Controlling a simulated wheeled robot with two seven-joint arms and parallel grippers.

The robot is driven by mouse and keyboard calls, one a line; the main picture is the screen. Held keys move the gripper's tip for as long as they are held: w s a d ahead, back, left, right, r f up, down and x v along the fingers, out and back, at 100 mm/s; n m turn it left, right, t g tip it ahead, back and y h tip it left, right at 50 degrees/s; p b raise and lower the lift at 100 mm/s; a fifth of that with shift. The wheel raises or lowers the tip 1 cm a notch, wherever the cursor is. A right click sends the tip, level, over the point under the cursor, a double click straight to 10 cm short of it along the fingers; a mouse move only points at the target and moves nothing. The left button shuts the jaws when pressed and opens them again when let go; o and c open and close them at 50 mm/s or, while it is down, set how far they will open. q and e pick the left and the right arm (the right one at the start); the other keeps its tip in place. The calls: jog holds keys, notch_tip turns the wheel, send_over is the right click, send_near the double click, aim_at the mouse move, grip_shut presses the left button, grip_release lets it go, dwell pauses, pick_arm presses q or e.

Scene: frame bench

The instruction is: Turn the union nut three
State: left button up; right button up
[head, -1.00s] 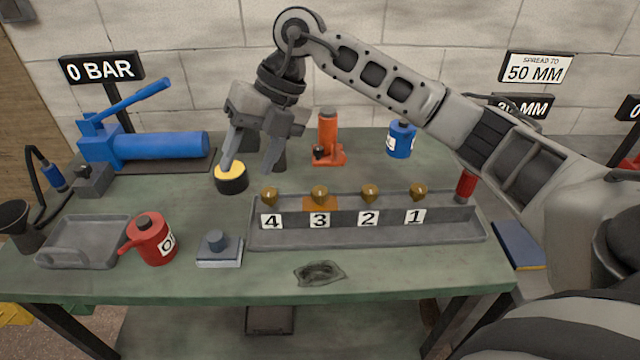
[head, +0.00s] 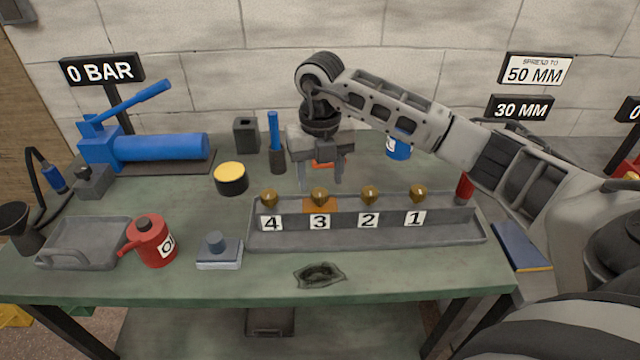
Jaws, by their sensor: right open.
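The union nut three (head: 320,195) is a small brass-coloured piece on the grey manifold tray (head: 370,238), above the label 3 and beside an orange patch. Similar nuts stand above labels 4 (head: 269,196), 2 (head: 370,193) and 1 (head: 417,193). My right gripper (head: 320,186) points down, open, with its two fingers apart. Its fingertips appear just above or behind nut three; I cannot tell the exact gap. My left gripper is not in view.
A yellow-topped black tin (head: 230,178), a blue-handled tool (head: 275,140) and a blue pump (head: 160,146) stand at the back left. A red oil can (head: 151,241), a grey block (head: 219,250) and a dark rag (head: 319,275) lie in front. A blue can (head: 398,143) stands behind.

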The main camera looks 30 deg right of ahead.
aim_at(320, 193)
jog(key=shift+f, duration=1.7)
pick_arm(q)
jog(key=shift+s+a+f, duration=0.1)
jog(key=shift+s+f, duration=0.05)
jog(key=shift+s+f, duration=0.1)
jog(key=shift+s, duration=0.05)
pick_arm(e)
jog(key=c, duration=1)
